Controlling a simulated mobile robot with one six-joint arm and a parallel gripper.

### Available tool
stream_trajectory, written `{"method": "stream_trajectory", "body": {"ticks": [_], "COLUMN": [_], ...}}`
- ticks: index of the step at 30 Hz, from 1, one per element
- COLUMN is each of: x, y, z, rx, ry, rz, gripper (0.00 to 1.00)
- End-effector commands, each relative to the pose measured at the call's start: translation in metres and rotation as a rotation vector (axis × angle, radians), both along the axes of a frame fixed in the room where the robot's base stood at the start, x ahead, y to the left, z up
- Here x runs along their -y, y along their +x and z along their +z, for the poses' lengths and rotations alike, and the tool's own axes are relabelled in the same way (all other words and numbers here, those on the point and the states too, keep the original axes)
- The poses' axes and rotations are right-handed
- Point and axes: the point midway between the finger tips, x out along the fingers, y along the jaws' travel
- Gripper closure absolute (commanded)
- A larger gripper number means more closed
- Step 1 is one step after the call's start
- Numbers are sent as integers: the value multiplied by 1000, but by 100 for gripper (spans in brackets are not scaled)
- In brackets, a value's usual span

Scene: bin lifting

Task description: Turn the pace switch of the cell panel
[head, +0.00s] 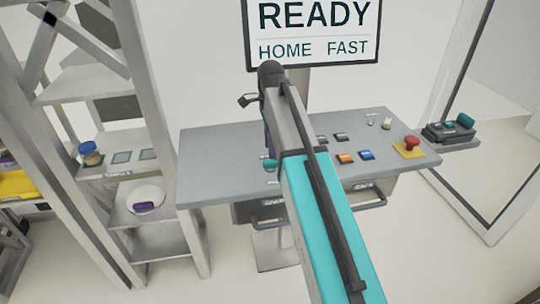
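The cell panel (225,165) is a grey sloped desk in the middle of the head view. Two small pale knobs, one at the upper right (387,124) and a smaller one (371,122) to its left, stand on it. I cannot read their labels, so I cannot tell which control is the pace switch. A screen (315,30) above reads READY, HOME and FAST. My teal and grey arm crosses in front of the panel and hides its middle. My gripper's fingers are not visible. A small teal piece shows at the arm's left edge, and I cannot tell what it is.
A red mushroom button (411,143) on a yellow plate sits at the panel's right. Orange (345,158) and blue (366,155) buttons lie nearer the arm. Shelves (130,205) with a white plate (146,199) stand left. A small tray (455,135) and framed glass are at right.

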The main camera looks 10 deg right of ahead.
Motion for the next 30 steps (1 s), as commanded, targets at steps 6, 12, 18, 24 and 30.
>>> {"method": "stream_trajectory", "body": {"ticks": [6, 12, 18, 24, 30], "x": [0, 1, 1, 1, 2], "y": [-1, -1, 0, 0, 0], "z": [-22, -39, -50, -53, -53], "rx": [-2, -2, -1, 0, 0], "ry": [0, 0, 0, 0, 0], "rz": [-1, -1, -1, -2, -2], "gripper": [62, 62, 62, 62, 68]}}
